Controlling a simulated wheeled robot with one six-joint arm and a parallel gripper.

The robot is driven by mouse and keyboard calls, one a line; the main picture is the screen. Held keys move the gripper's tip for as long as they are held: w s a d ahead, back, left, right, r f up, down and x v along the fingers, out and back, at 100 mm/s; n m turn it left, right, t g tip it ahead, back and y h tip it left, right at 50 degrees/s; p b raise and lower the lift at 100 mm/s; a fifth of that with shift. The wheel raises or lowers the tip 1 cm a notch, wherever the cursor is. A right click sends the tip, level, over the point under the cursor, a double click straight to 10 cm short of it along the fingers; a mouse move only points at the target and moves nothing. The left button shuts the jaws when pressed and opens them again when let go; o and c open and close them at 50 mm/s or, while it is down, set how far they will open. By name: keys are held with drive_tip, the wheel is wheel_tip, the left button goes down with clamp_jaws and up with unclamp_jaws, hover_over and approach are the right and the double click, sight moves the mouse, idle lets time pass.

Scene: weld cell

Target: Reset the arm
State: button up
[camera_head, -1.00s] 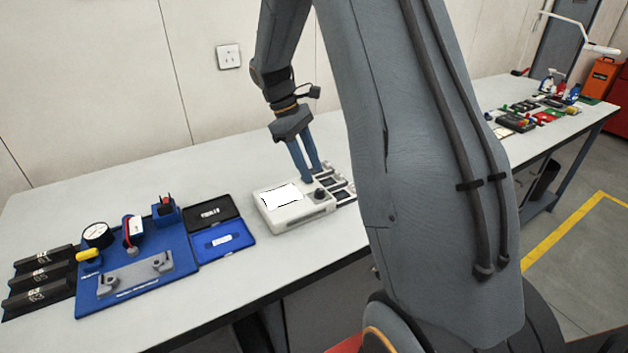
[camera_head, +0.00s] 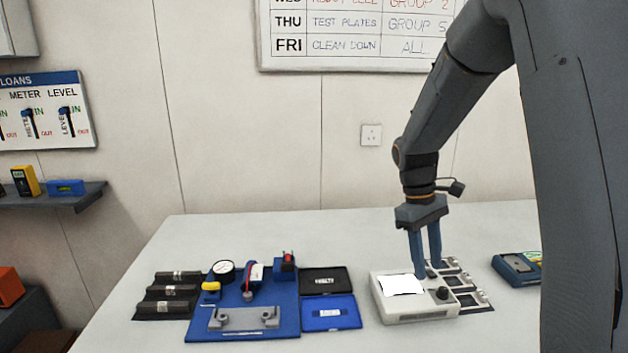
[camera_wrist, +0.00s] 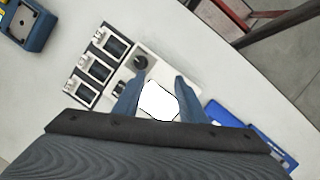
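My gripper (camera_head: 427,270) points down over the white bench instrument with a blank white screen and a dark knob (camera_head: 400,312). The two blue fingers stand apart with a gap between them, and nothing shows held in them. In the wrist view my gripper (camera_wrist: 158,82) spans the instrument's white screen (camera_wrist: 159,101), with the dark knob (camera_wrist: 140,62) near the left fingertip. I cannot tell whether the fingertips touch the instrument. My arm reaches in from the upper right and hides part of the bench.
A slotted tray (camera_head: 468,289) lies right of the instrument, with a blue-and-yellow device (camera_head: 517,267) beyond. A blue fixture board (camera_head: 203,330) with a dial gauge, an open blue case (camera_head: 332,314) and black blocks (camera_head: 170,293) lie left. A shelf (camera_head: 60,197) juts from the left wall.

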drive_tip(key=s+a+f+m+t+y, duration=0.1)
drive_tip(key=s+a+m+t, duration=0.1)
drive_tip(key=s, duration=0.5)
drive_tip(key=s+a+f+m+t+y, duration=0.1)
drive_tip(key=s+a+m, duration=0.3)
drive_tip(key=s+a, duration=0.3)
drive_tip(key=shift+s+a+f+t, duration=0.3)
drive_tip(key=shift+s+t, duration=0.1)
drive_tip(key=shift+s, duration=0.4)
